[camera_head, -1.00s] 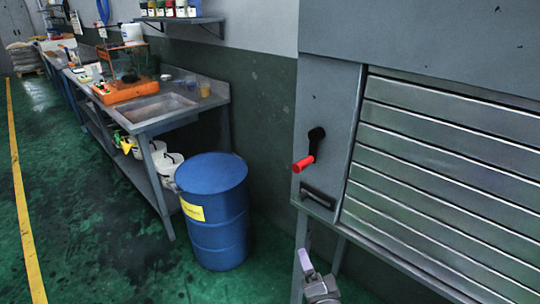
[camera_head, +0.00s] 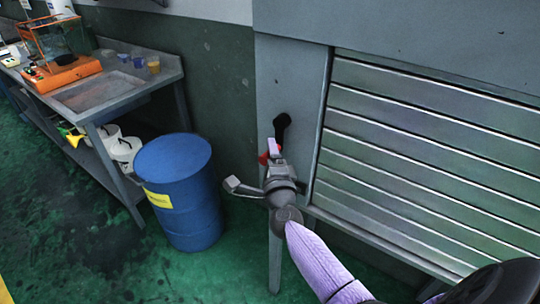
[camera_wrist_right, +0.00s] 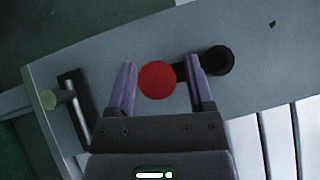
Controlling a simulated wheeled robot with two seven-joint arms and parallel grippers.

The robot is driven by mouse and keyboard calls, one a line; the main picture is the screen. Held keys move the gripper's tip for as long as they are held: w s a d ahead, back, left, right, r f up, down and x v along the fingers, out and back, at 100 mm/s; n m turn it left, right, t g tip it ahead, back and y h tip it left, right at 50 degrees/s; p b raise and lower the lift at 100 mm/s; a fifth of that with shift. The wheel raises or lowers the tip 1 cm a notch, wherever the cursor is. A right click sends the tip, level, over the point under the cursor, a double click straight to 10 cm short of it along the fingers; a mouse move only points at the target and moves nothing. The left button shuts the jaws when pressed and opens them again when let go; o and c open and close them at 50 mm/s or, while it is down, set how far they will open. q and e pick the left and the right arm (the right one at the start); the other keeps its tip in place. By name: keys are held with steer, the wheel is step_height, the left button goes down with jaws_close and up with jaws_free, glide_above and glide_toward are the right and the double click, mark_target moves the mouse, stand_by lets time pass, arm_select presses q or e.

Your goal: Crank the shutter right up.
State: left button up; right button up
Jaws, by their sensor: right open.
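The slatted metal shutter (camera_head: 430,150) is down across the opening at the right of the head view; its slats also show in the right wrist view (camera_wrist_right: 282,140). The black crank (camera_head: 282,128) sits on the grey panel left of it, its red knob (camera_head: 263,158) partly hidden by my gripper. In the right wrist view the red knob (camera_wrist_right: 157,80) lies between the two purple fingers of my open right gripper (camera_wrist_right: 163,85), and the black crank arm (camera_wrist_right: 215,62) runs off to the right behind one finger. I cannot tell whether the fingers touch the knob. My left gripper is out of view.
A blue drum (camera_head: 178,190) stands on the green floor left of the panel. A steel bench (camera_head: 115,95) with an orange device (camera_head: 62,75) is beyond it. A dark handle (camera_wrist_right: 75,105) is fixed on the panel near the gripper.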

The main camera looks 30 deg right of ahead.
jaws_close()
stand_by(1.4)
